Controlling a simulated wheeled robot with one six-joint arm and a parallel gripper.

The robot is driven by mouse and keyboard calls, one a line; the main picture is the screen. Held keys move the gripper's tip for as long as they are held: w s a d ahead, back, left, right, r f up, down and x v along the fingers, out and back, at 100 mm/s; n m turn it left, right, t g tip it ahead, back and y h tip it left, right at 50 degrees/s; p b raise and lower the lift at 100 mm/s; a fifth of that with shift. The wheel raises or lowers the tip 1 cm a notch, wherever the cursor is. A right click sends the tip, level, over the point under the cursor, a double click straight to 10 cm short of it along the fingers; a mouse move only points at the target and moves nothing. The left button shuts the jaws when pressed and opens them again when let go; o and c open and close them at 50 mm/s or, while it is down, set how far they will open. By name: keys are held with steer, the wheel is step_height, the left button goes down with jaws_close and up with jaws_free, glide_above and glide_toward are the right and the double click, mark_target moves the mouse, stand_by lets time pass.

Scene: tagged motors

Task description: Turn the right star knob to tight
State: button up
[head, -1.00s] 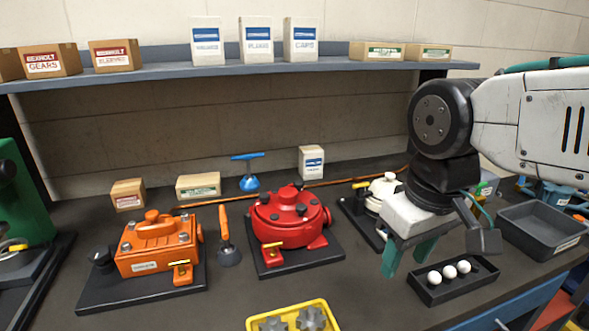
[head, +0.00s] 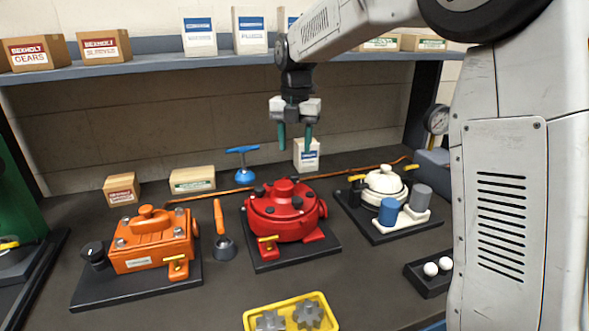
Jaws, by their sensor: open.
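A red round motor housing (head: 285,222) sits on a black base plate in the middle of the bench. Small dark knobs stand around its lid, one of them on the right side (head: 308,193); they are too small to tell their star shape or how tight they are. My gripper (head: 295,138) points down with its two green fingers apart and nothing between them. In the picture it is above the red housing, clear of it, with its right finger partly in front of a white box.
An orange motor (head: 152,245) stands left, with an orange-handled tool (head: 218,218) beside it. A white motor (head: 384,183) with blue and grey cylinders stands right. A yellow tray (head: 330,316) with grey gears is in front. A blue-handled tool (head: 244,165) stands behind.

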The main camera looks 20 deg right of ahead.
mark_target(294, 175)
step_height(294, 175, down, 8)
steer(key=shift+w+r, duration=0.1)
stand_by(0.4)
steer(key=c, duration=1)
